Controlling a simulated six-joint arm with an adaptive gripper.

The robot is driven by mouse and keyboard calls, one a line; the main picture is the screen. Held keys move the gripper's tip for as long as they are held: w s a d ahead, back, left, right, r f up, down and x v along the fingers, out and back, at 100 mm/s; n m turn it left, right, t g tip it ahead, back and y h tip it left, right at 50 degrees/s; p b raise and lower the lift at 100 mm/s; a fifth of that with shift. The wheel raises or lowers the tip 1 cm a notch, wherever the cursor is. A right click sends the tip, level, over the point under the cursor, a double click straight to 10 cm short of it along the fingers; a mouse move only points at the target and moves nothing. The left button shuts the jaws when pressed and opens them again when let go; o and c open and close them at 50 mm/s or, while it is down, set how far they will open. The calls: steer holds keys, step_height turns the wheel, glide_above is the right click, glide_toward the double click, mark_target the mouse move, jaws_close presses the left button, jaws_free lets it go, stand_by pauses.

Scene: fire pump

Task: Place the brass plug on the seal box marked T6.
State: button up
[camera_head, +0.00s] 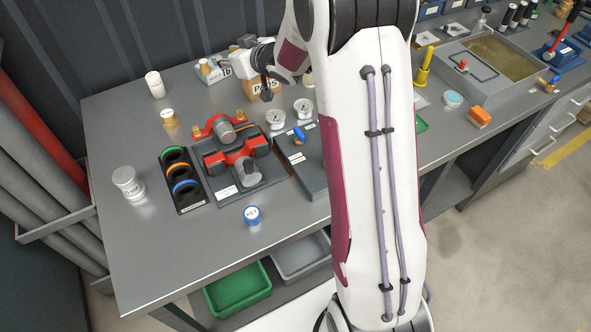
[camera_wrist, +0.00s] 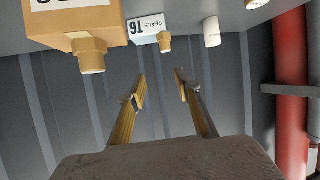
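The white seal box (camera_head: 213,72) stands at the back of the bench. Its T6 label shows upside down in the wrist view (camera_wrist: 147,27). A small brass plug (camera_wrist: 165,43) shows at the top of one end of that box and appears to rest on it; the head view shows a small brass spot there (camera_head: 203,62). A larger-looking brass piece (camera_wrist: 91,56) shows at the top of the brown plugs box (camera_wrist: 75,22). My gripper (camera_wrist: 160,76) is open, its fingertips apart with nothing between them. In the head view it partly hides the brown box.
A white cylinder (camera_head: 154,84) stands left of the seal box. A brass-and-white piece (camera_head: 168,118) stands nearer. The red valve assembly (camera_head: 236,150), ring tray (camera_head: 182,181) and two gauges (camera_head: 289,113) occupy the middle. The front-left bench is mostly clear. Pipes (camera_head: 40,130) run along the left.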

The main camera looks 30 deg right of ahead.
steer(key=s+d+r+m+g+h, duration=0.1)
steer(key=s+r+h, duration=0.2)
steer(key=s+r, duration=0.45)
steer(key=s+d+r+m+g+h, duration=0.15)
steer(key=s+r, duration=0.25)
steer(key=s, duration=0.7)
steer(key=s+a+f+g, duration=0.1)
steer(key=s+a, duration=0.1)
steer(key=s, duration=0.7)
steer(key=s+a+f+g+y, duration=0.1)
steer(key=s+a+g, duration=0.1)
steer(key=s, duration=0.8)
steer(key=s+a+f+g, duration=0.1)
steer(key=s+a, duration=0.3)
steer(key=s, duration=0.5)
steer(key=shift+s+f+m+g, duration=0.2)
steer(key=shift+f+m+g, duration=0.15)
steer(key=shift+f, duration=0.15)
steer(key=shift+o, duration=0.5)
steer(key=shift+w+y, duration=0.1)
steer(key=shift+y, duration=0.15)
